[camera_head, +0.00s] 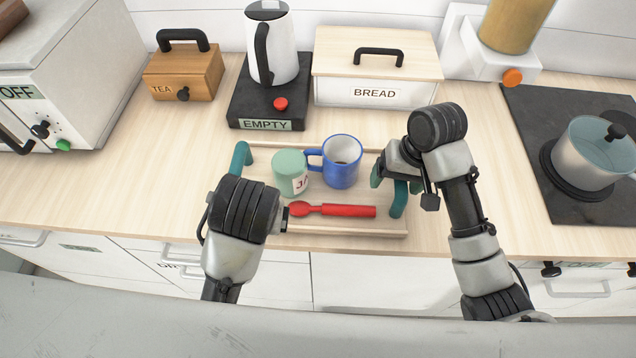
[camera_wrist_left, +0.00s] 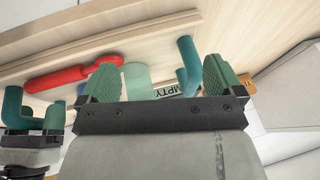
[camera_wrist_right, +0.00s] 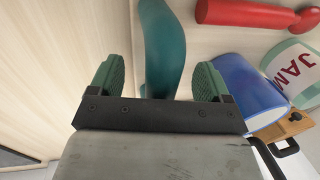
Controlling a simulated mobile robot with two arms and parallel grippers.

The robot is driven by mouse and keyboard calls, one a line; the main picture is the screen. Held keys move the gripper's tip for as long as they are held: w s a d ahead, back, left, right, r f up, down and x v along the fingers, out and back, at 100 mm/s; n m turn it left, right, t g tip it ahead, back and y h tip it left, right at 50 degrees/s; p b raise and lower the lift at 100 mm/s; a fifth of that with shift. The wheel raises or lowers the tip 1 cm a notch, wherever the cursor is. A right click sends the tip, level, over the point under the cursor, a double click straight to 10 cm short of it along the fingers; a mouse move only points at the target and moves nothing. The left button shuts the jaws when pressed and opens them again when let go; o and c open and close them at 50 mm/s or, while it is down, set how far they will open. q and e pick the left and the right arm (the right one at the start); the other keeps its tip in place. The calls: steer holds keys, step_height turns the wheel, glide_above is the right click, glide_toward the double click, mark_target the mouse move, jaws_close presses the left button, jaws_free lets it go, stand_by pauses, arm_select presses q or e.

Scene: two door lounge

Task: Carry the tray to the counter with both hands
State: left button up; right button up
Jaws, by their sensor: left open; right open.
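The light wooden tray (camera_head: 340,230) lies on the counter, with a teal handle (camera_head: 240,158) at its left end and another (camera_head: 399,200) at its right end. It carries a green jam jar (camera_head: 290,172), a blue mug (camera_head: 342,165) and a red spoon (camera_head: 335,210). My right gripper (camera_head: 396,178) is open at the right handle; in the right wrist view the handle (camera_wrist_right: 162,45) stands between its fingers. My left gripper (camera_wrist_left: 160,82) is open near the left handle (camera_wrist_left: 186,65), which shows between its fingers, closer to one. My wrist hides its fingertips in the head view.
Behind the tray stand a kettle (camera_head: 272,45) on a dark base labelled EMPTY, a BREAD box (camera_head: 375,92) and a TEA box (camera_head: 185,70). A hob with a glass pot (camera_head: 590,155) is at right, a white appliance (camera_head: 85,70) at left. The counter left of the tray is clear.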

steer(key=shift+o, duration=1.2)
steer(key=shift+r, duration=0.1)
step_height(320, 180, up, 12)
steer(key=d, duration=0.2)
steer(key=shift+d+f, duration=0.2)
steer(key=shift+d, duration=0.05)
arm_select(q)
steer(key=shift+a+p, duration=1)
steer(key=shift+a, duration=1.55)
arm_select(e)
steer(key=shift+r, duration=1)
arm_select(q)
steer(key=shift+r, duration=0.1)
arm_select(e)
steer(key=shift+d, duration=0.1)
